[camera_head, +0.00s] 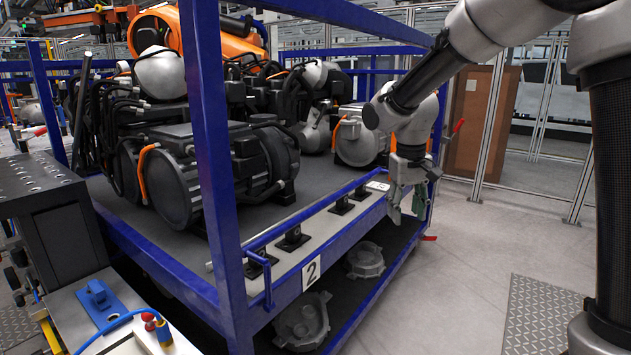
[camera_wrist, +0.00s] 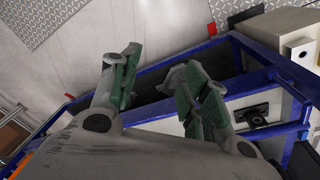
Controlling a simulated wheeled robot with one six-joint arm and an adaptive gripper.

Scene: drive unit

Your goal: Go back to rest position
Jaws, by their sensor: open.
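My gripper (camera_head: 407,202) hangs at the near right edge of the blue rack (camera_head: 330,200), fingers pointing down. In the wrist view its two green-padded fingers (camera_wrist: 160,92) are spread apart with nothing held between them. The blue rail of the rack passes behind and below the fingers there. My arm comes in from the upper right in the head view. I cannot tell whether the fingers touch the rail.
Drive units (camera_head: 185,175) stand on the rack's top deck. Castings (camera_head: 302,322) lie on the lower shelf. Black brackets (camera_head: 293,238) line the front edge. A workbench (camera_head: 120,310) is at the lower left. The floor (camera_head: 480,260) right of the rack is clear.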

